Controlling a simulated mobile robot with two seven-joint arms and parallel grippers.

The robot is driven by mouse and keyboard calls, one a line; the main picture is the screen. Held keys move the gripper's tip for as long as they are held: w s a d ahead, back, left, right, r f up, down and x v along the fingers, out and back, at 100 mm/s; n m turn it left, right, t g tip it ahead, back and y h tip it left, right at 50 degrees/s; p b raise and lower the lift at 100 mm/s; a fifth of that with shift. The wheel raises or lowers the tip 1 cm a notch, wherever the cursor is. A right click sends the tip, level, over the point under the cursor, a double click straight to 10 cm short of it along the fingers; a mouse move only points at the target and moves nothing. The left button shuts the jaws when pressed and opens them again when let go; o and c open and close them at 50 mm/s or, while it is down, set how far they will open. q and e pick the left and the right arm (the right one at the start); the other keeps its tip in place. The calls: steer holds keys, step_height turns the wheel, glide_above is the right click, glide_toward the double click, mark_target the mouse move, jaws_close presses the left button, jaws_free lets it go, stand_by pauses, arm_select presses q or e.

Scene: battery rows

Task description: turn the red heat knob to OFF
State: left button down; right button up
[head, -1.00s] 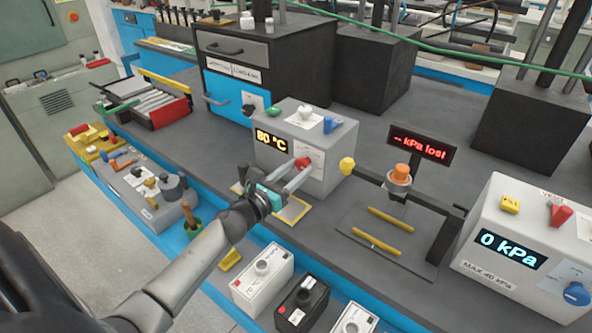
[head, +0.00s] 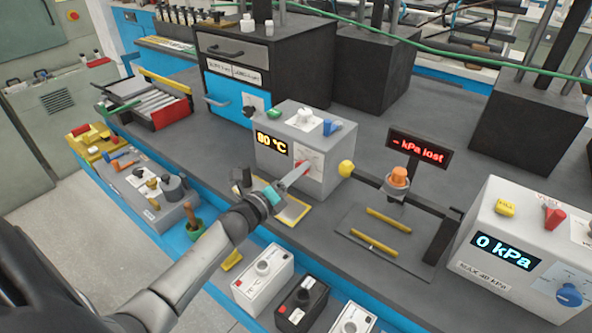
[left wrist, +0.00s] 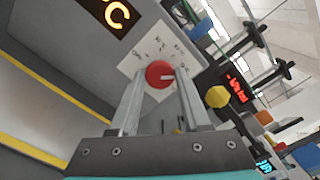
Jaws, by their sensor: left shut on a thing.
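The red heat knob (left wrist: 160,74) sits on the white dial plate (left wrist: 150,52) of the grey heater box. A pale mark on the knob points right in the left wrist view; the plate's lettering is too small to read. In the head view only a bit of the red knob (head: 306,168) shows at the fingertips. My left gripper (head: 300,174) is shut on the knob, one finger on each side. The heater box (head: 335,135) has a yellow display (head: 271,142) that reads about 80 °C. My right gripper is not in view.
A yellow knob (head: 347,168) sticks out close to the right of the dial. A clamp with an orange cap (head: 399,174) stands further right. A white box (head: 478,255) shows 0 kPa. Green and blue pieces lie on and beside the heater's top.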

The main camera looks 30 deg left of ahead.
arm_select(q)
steer(key=n+p, duration=0.6)
steer(key=n, duration=1.9)
steer(key=shift+n, duration=0.3)
stand_by(0.4)
steer(key=shift+c, duration=1.9)
jaws_free()
steer(key=s+a+p, duration=0.1)
steer(key=s+p, duration=0.1)
steer(key=s, duration=1.3)
steer(key=shift+s, duration=0.15)
steer(key=shift+a, duration=0.1)
